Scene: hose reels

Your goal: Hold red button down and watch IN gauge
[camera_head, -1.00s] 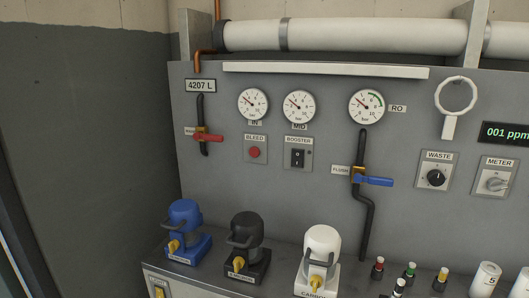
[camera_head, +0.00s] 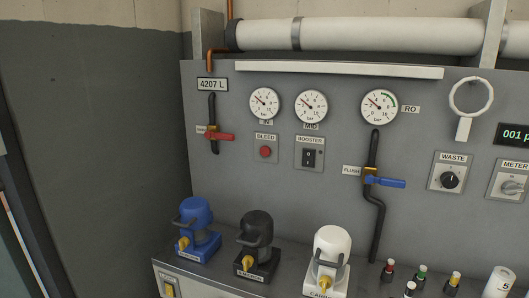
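The red button (camera_head: 265,152) sits on a small plate labelled BLEED, on the grey panel. Nothing touches it. The IN gauge (camera_head: 265,104) is the leftmost round white dial, right above the button. Its needle points to the upper left, at the low part of the scale; the exact reading is too small to tell. Neither of my grippers shows in the head view.
A red-handled valve (camera_head: 217,135) is left of the button and a booster switch (camera_head: 308,157) is right of it. A blue-handled valve (camera_head: 384,182) is further right. Blue (camera_head: 196,220), black (camera_head: 257,240) and white (camera_head: 331,248) housings stand on the ledge below.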

